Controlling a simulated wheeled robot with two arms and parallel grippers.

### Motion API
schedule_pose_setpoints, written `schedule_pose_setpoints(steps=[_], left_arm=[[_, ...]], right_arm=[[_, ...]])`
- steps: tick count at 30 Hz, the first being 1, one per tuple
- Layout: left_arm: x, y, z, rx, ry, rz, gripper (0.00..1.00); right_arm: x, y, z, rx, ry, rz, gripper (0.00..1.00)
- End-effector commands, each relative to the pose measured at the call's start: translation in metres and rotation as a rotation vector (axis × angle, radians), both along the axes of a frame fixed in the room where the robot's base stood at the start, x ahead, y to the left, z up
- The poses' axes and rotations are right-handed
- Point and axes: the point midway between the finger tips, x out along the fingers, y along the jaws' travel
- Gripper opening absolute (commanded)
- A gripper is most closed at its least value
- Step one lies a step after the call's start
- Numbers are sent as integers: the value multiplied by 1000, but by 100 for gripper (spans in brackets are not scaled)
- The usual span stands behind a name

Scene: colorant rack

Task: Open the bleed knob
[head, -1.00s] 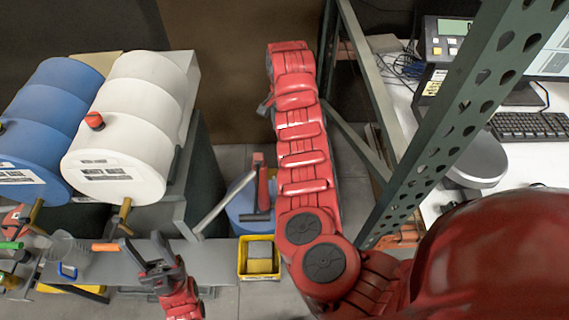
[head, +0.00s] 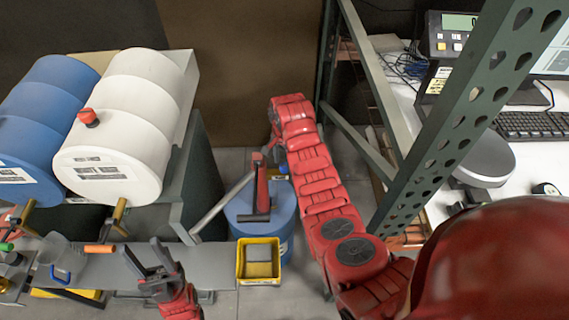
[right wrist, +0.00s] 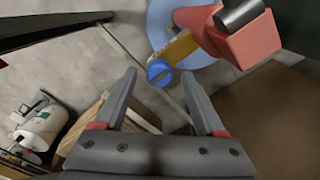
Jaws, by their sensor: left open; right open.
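In the right wrist view a round blue knob with a slot (right wrist: 159,73) sits at the end of a yellow piece of a red fixture (right wrist: 235,35). My right gripper (right wrist: 158,85) is open, with the knob showing between and beyond its fingertips. I cannot tell the exact gap. In the head view a red knob (head: 88,117) sits on the white drum (head: 120,130). My right gripper (head: 274,145) is mostly hidden below its arm. My left gripper (head: 140,246) is open and empty, at the front of the grey shelf, right of an orange handle (head: 100,249).
A blue drum (head: 245,205) with a red-handled device (head: 262,190) stands on the floor beside my right arm. A yellow bin (head: 242,272) is in front of it. A blue drum (head: 45,110) lies left of the white one. A green rack post (head: 455,120) stands right.

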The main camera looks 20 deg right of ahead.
Motion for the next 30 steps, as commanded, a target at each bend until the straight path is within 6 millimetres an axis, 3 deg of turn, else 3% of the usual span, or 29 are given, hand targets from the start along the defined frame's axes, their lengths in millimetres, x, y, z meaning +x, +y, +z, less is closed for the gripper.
schedule_pose_setpoints(steps=[12,24,30], left_arm=[[0,0,3,0,0,0,50],[0,0,3,0,0,0,50],[0,0,2,0,0,0,50]], right_arm=[[-1,0,-9,0,1,0,72],[0,0,-9,0,0,1,2],[0,0,-9,0,0,3,0]])
